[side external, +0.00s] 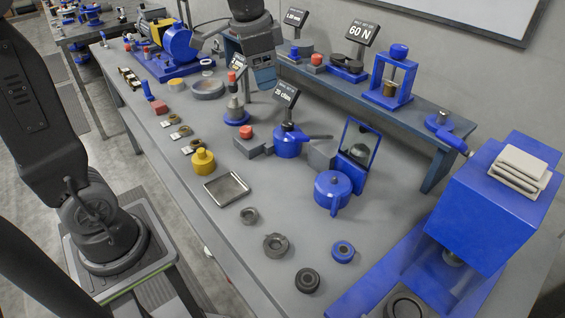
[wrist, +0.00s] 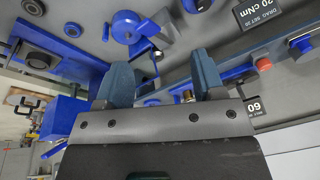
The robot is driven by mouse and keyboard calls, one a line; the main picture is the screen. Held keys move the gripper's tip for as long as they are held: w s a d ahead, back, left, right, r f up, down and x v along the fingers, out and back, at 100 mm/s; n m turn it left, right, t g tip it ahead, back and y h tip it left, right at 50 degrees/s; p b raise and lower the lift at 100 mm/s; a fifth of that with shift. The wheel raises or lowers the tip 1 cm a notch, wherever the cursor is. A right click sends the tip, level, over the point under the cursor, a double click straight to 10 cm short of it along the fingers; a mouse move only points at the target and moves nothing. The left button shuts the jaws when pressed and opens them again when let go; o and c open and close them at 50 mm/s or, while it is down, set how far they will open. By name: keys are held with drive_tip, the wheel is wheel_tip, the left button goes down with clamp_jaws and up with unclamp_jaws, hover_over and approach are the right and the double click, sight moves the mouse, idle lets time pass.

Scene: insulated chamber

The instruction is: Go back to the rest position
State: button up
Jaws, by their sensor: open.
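My gripper (side external: 264,78) hangs at the top middle of the side external view, above the worktable near the back shelf. In the wrist view its two blue-grey fingers (wrist: 162,78) stand wide apart. No object shows clamped between them. The fingers and the gripper body hide part of the bench in the wrist view.
The grey worktable (side external: 225,222) carries several small parts, including a yellow weight (side external: 203,161), a metal tray (side external: 227,188) and a blue pot (side external: 332,190). Small signs (side external: 287,94) stand close below my gripper. A blue press (side external: 490,215) stands at right; a shelf (side external: 340,88) runs behind.

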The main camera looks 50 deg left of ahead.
drive_tip(key=s+d+f+n+t, duration=0.1)
drive_tip(key=s+d+f+n, duration=0.1)
drive_tip(key=s, duration=0.6)
drive_tip(key=s+d+f+n+t, duration=0.2)
drive_tip(key=s+d, duration=0.1)
drive_tip(key=s, duration=0.5)
drive_tip(key=shift+s+n, duration=0.4)
